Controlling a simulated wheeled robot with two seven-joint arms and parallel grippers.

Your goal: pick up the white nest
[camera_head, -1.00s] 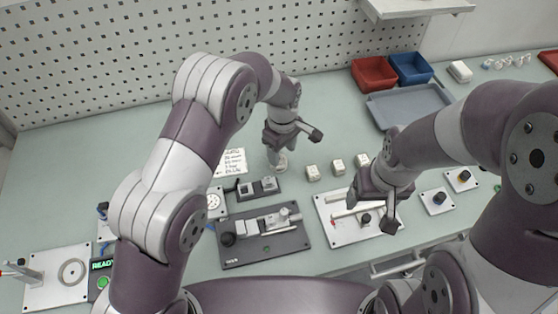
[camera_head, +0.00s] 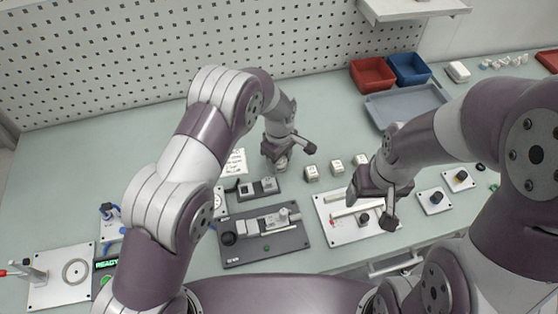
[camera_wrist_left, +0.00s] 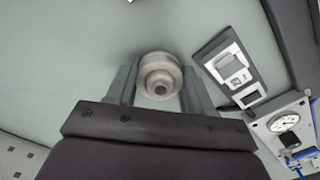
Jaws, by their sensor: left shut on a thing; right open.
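The white nest (camera_wrist_left: 159,76) is a round, stepped, pale piece with a hole in its middle. In the left wrist view it sits between the two fingers of my left gripper (camera_wrist_left: 157,92), which is shut on it. In the head view my left gripper (camera_head: 281,160) is low over the far middle of the table, and the nest below it is mostly hidden. Whether the nest touches the table I cannot tell. My right gripper (camera_head: 377,206) is open and empty above the white plate (camera_head: 335,226) with rods.
A dark fixture (camera_head: 266,236) and a small dark holder (camera_head: 243,190) lie nearer me. Several white cubes (camera_head: 311,172) stand right of the left gripper. Red (camera_head: 372,73) and blue (camera_head: 409,68) bins and a grey tray (camera_head: 405,106) are at the back right.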

